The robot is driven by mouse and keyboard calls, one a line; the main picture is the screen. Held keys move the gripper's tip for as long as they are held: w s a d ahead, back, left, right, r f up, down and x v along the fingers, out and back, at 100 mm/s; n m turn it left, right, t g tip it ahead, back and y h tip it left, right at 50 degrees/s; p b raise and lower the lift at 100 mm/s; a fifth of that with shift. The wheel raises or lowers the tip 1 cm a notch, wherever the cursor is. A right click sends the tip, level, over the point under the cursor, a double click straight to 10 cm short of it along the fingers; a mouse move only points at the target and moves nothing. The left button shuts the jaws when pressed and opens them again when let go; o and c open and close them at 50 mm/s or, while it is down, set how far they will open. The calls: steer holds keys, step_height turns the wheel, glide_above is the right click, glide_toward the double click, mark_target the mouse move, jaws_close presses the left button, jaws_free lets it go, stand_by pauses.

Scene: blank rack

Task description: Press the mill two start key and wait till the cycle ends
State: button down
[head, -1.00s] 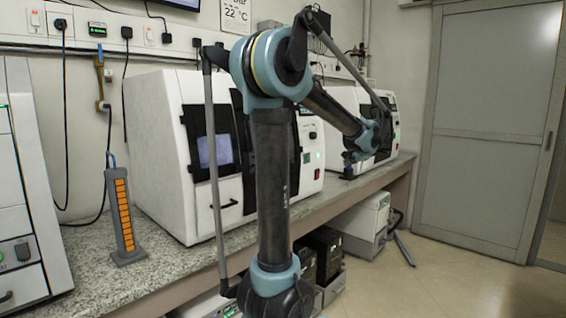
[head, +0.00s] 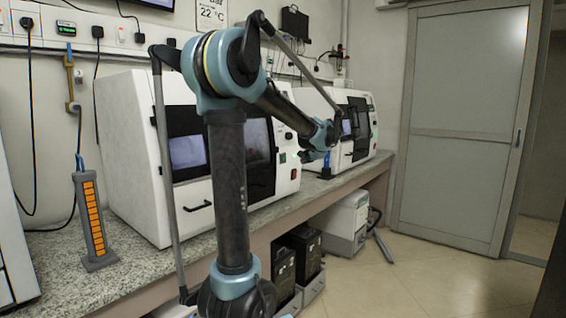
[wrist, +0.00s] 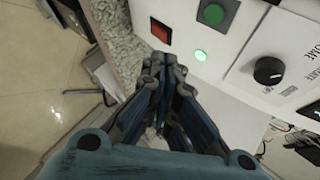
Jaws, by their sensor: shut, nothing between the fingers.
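My gripper (wrist: 165,68) is shut and empty, its fingertips in front of a white machine's control panel in the wrist view. The panel has a square dark green key (wrist: 216,14), a red square key (wrist: 160,31) and a lit round green lamp (wrist: 201,55). The fingertips appear just below the red key and left of the lamp; I cannot tell whether they touch the panel. In the head view, my gripper (head: 308,155) is by the right edge of the nearer white mill (head: 130,150). Another white mill (head: 318,112) stands farther along. No mill number is readable.
A black knob (wrist: 268,70) is on the panel right of the lamp. The granite bench (head: 150,265) carries an orange-and-grey upright strip (head: 92,220). Dark boxes (head: 298,255) and a white unit (head: 346,222) stand under it. Floor to the right is open before a grey door (head: 460,130).

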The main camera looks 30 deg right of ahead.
steer(key=w+a, duration=0.3)
steer(key=w, duration=0.4)
steer(key=shift+f, duration=0.2)
steer(key=shift+w+a, duration=0.25)
steer(key=shift+w, duration=0.4)
stand_by(2.1)
steer(key=shift+s, duration=0.1)
steer(key=shift+s+d+r, duration=0.1)
steer(key=shift+s+d, duration=0.2)
steer(key=shift+s, duration=0.3)
stand_by(0.3)
steer(key=s, duration=0.1)
steer(key=s+d, duration=0.1)
steer(key=s, duration=0.1)
steer(key=s+d, duration=0.1)
steer(key=shift+s+r, duration=0.1)
steer(key=shift+s, duration=0.25)
steer(key=shift+a, duration=0.1)
stand_by(0.6)
